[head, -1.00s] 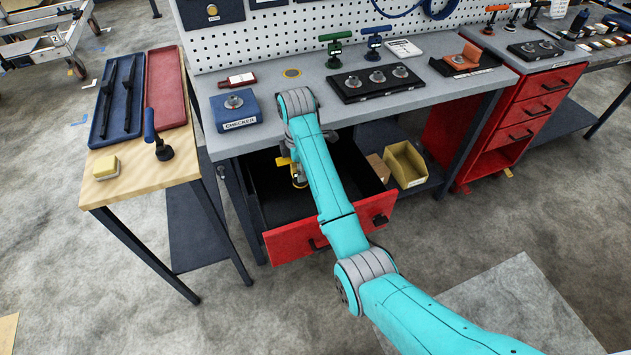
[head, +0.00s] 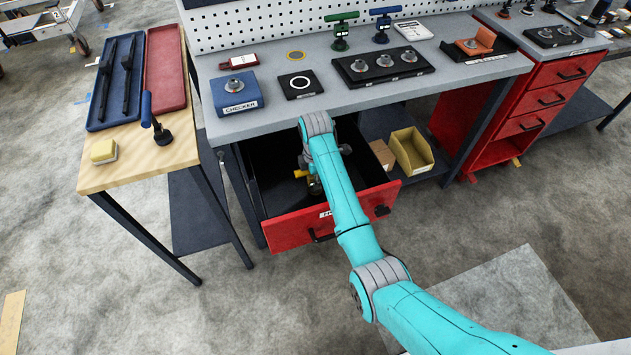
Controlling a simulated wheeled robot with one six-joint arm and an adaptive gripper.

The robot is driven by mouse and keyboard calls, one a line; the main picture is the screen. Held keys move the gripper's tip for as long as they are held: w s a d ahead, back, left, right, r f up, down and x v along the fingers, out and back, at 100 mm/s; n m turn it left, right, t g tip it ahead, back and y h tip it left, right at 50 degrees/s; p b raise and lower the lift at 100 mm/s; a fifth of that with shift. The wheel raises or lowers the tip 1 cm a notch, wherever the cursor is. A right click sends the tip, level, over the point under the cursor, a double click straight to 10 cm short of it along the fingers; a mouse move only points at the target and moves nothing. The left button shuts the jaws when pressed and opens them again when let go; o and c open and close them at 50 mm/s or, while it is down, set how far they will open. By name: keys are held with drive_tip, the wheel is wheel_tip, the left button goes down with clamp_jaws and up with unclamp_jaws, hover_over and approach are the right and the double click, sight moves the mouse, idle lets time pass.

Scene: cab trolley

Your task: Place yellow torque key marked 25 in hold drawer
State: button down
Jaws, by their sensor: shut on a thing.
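The red-fronted drawer (head: 288,232) under the grey bench is pulled open, with a dark interior. A label on its front is partly hidden by my arm. My gripper (head: 314,186) is down within the drawer's outline, mostly hidden behind my own arm link. It is shut on the yellow torque key (head: 300,174), of which only a small yellow part shows left of the arm. The key's marking is not readable. I cannot tell whether the key touches the drawer floor. A green key (head: 341,30) and a blue key (head: 382,27) stand at the back of the bench.
On the bench are a blue checker block (head: 236,93), a black pad with a white ring (head: 300,84) and a black socket tray (head: 382,68). A yellow bin (head: 411,152) is right of the drawer. A wooden side table (head: 125,165) stands left.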

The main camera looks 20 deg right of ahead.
drive_tip(key=shift+f, duration=0.65)
drive_tip(key=c, duration=1)
unclamp_jaws()
drive_tip(key=shift+f, duration=0.15)
